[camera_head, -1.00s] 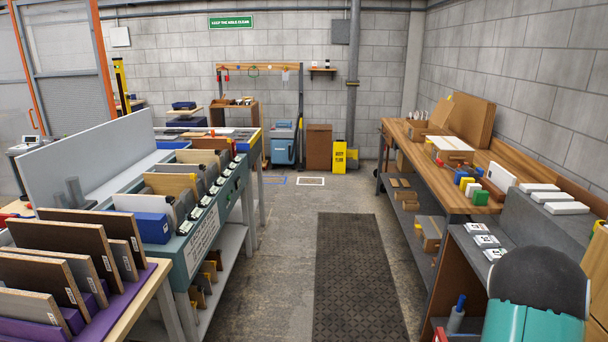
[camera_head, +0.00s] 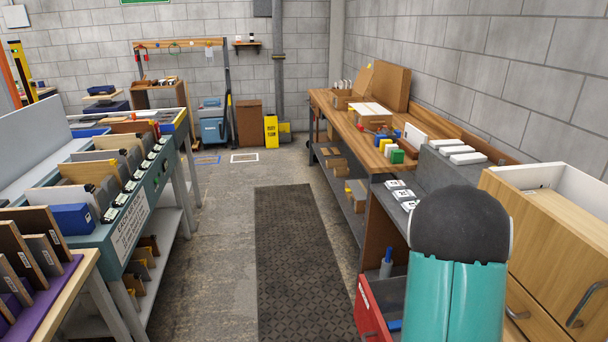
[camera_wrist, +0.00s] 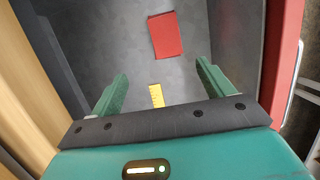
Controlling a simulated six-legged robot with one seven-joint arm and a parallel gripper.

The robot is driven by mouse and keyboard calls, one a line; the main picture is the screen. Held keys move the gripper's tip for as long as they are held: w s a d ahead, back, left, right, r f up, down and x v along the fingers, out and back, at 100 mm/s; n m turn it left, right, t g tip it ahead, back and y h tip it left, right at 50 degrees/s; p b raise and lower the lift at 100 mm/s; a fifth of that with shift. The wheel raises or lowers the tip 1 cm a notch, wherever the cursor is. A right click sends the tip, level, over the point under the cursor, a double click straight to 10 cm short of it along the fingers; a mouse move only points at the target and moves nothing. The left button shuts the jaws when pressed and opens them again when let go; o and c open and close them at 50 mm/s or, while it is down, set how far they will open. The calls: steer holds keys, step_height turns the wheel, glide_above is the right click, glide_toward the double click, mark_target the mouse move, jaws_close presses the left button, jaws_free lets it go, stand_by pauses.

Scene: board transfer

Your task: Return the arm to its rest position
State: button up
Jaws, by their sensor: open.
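In the wrist view, my gripper (camera_wrist: 161,72) is open, with its two green fingers wide apart and nothing between the tips. Below it is the grey inside of an open drawer (camera_wrist: 225,35) with a red front at the right. A flat red piece (camera_wrist: 166,36) and a yellow marked strip (camera_wrist: 157,95) lie in it, apart from the fingers as far as I can tell. In the head view, my teal arm (camera_head: 455,290) with its dark round joint stands at the lower right. The gripper itself is hidden there.
The red drawer front (camera_head: 371,312) stands out left of my arm. A wooden cabinet (camera_head: 550,240) is close on the right. A workbench (camera_head: 350,125) runs along the right wall, and a rack of boards (camera_head: 130,225) stands left. The dark floor mat (camera_head: 300,260) between them is clear.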

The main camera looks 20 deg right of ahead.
steer(key=w+a+r+t, duration=0.2)
steer(key=w+a+r, duration=0.2)
steer(key=a+r, duration=0.4)
steer(key=w+a+r+t, duration=0.2)
steer(key=w+a+r, duration=0.2)
steer(key=a+r, duration=0.45)
steer(key=s+a+r+t, duration=0.1)
steer(key=s+a+r, duration=0.1)
steer(key=a, duration=0.3)
steer(key=s+a+r+n+t, duration=0.1)
steer(key=s+a+r+t, duration=0.1)
steer(key=a+r, duration=0.3)
steer(key=s+a+r+t, duration=0.1)
steer(key=s+a+r, duration=0.2)
steer(key=a, duration=0.3)
steer(key=shift+s+a+r+n+t, duration=0.3)
steer(key=shift+a+r+n, duration=0.1)
steer(key=shift+r, duration=0.25)
steer(key=shift+d, duration=0.1)
steer(key=c, duration=1)
steer(key=shift+o, duration=0.2)
steer(key=shift+d, duration=0.2)
